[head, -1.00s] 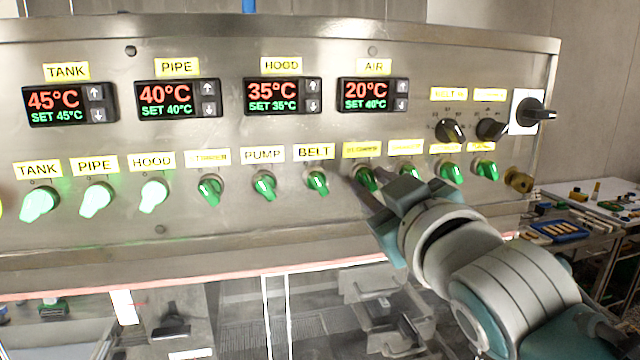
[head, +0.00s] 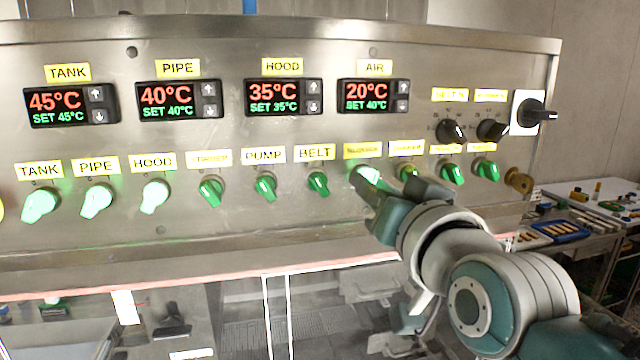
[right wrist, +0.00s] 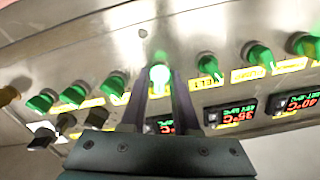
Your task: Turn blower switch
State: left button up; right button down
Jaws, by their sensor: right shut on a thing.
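The blower switch (head: 368,174) is a green knob below a yellow label (head: 362,150) with blurred print, just right of the BELT switch. It glows bright pale green, and my gripper partly covers it. In the right wrist view the lit knob (right wrist: 160,76) sits between the two fingertips. My right gripper (head: 364,188) comes in from the lower right and is shut on this knob. It is rolled relative to the panel. My left gripper is not in view.
Lit TANK (head: 40,204), PIPE (head: 96,200) and HOOD (head: 155,195) switches stand at the left. The unlit BELT switch (head: 318,183) and another green knob (head: 407,171) closely flank the gripper. Black dials (head: 450,131) sit at upper right. A glass-fronted space lies below the panel.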

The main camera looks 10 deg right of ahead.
jog(key=shift+m, duration=1.1)
jog(key=c, duration=0.9)
grip_release()
jog(key=shift+s, duration=0.1)
